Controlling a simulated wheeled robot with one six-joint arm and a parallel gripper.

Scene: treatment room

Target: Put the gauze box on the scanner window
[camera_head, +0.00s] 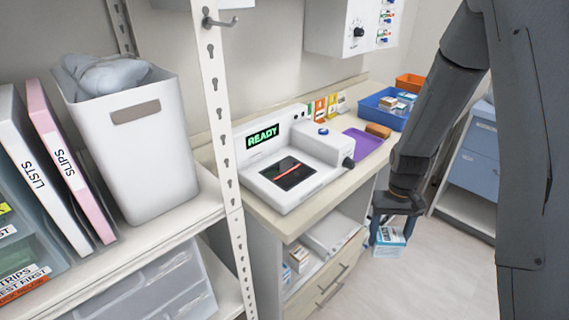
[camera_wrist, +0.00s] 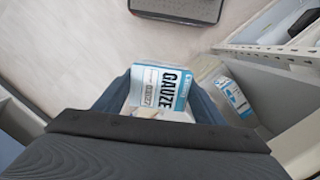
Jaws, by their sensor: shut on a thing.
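The gauze box (camera_wrist: 165,88) is white and light blue, with the word GAUZE showing in the wrist view. My gripper (camera_head: 388,226) is shut on it; the blue fingers lie on either side of the box. In the head view the gauze box (camera_head: 389,240) hangs below the gripper, in front of the counter and lower than its top. The scanner (camera_head: 316,150) stands on the counter, with a READY display. Its dark scanner window (camera_head: 290,173) faces up, shows a red line and has nothing on it.
A purple tray (camera_head: 361,143) with a brown item, a blue bin (camera_head: 381,108) and an orange bin (camera_head: 410,82) stand along the counter right of the scanner. A metal shelf upright (camera_head: 220,120) rises left of the scanner. Open floor (camera_head: 420,275) lies in front of the counter.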

